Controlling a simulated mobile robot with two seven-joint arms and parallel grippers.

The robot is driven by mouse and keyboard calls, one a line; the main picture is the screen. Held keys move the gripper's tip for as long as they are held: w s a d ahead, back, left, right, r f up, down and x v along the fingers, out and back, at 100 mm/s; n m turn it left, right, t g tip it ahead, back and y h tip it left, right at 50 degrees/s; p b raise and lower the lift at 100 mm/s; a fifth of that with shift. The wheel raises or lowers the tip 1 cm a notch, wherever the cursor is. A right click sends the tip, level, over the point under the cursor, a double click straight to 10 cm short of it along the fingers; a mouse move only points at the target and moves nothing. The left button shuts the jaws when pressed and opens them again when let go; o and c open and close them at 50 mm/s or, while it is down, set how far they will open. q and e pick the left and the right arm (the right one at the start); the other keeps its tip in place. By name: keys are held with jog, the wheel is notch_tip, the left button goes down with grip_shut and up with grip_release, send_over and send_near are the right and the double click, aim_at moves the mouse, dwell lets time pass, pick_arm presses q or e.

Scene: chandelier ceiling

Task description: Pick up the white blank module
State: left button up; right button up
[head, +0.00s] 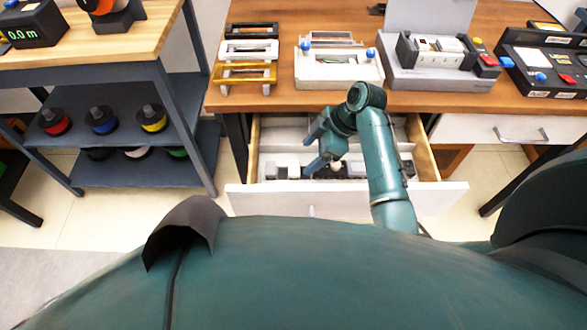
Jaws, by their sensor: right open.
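An open drawer (430,150) under the wooden workbench holds small white and dark modules. A pale block (288,160) lies in its left part, left of my gripper; I cannot tell for sure whether it is the white blank module. Dark pieces lie in the middle and right of the drawer, partly hidden by my arm. My right gripper (313,148) is over the drawer, its fingers spread apart and nothing visible between them. My left gripper is not in view.
On the workbench (285,98) stand several frames, a white device (338,82), a grey device with modules (438,80) and a dark control box (545,85). A shelf cart (130,135) with coloured spools stands at left. Floor shows between cart and drawer.

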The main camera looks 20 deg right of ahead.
jog(key=shift+b+x, duration=0.4)
jog(key=shift+x, duration=3.1)
jog(key=shift+w, duration=0.2)
jog(key=shift+c, duration=0.5)
jog(key=shift+d, duration=0.1)
jog(key=c, duration=1)
jog(key=shift+o, duration=0.2)
jog(key=shift+r, duration=0.15)
notch_tip(320, 180, up, 18)
jog(key=p, duration=0.2)
